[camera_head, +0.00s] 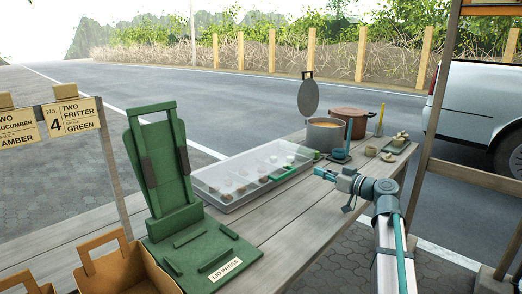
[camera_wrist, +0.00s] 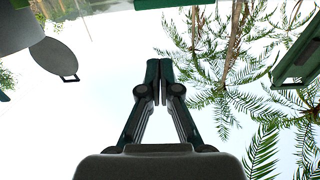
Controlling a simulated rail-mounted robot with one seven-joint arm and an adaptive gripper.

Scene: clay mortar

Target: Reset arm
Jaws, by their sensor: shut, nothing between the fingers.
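My gripper (camera_head: 319,171) is above the wooden table (camera_head: 291,209), pointing left, with my arm reaching in from the lower right. In the wrist view my gripper (camera_wrist: 160,66) shows its two fingers together, with nothing between them. Sky and palm fronds fill most of that view. The gripper is near the right end of a clear-lidded tray (camera_head: 236,176) and in front of a pot with its lid raised (camera_head: 325,133). I cannot tell its exact height over the table.
A green lid press (camera_head: 182,215) stands at the front left beside a brown carrier (camera_head: 126,272). A brown pot (camera_head: 352,118) and small cups (camera_head: 370,151) stand at the back right. A wooden post (camera_head: 440,105) rises right of my arm. Bare planks lie at the table's front.

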